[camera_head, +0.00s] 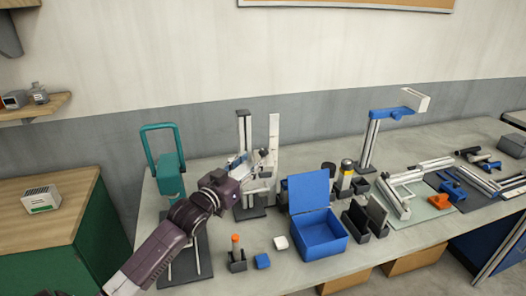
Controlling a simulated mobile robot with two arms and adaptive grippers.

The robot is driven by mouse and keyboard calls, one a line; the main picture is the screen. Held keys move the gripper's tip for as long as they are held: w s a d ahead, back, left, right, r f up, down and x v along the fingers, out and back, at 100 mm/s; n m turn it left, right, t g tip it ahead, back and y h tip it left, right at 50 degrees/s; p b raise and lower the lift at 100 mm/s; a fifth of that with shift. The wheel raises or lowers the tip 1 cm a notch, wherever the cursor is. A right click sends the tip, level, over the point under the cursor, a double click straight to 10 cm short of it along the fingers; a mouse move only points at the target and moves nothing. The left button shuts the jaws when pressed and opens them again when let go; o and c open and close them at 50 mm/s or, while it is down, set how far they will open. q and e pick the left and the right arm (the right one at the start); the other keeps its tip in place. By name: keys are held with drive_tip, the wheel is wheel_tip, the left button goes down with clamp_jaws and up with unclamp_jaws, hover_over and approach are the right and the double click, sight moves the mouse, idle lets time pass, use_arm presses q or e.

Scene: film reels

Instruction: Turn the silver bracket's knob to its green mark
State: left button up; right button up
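My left arm comes in from the lower left, and its dark gripper (258,161) is at two upright brackets at the back of the bench. One upright is grey with a dark top (243,128). The other is a pale silver-white bracket (274,135) just right of it. The gripper overlaps their lower parts in the picture. I cannot tell whether it touches either one, or whether its fingers are open or shut. No knob or green mark can be made out; they are hidden or too small. My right gripper is not in view.
A teal frame (168,172) stands left of the brackets. An open blue box (319,240), an orange-topped holder (237,260), a small blue block (262,261) and a white piece (281,243) are in front. A tall blue-topped stand (372,140) is to the right.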

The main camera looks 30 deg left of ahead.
sight(261, 152)
use_arm(q)
drive_tip(key=w+p, duration=0.2)
drive_tip(key=w, duration=0.4)
drive_tip(key=shift+w+a+r, duration=0.1)
drive_tip(key=shift+w, duration=0.7)
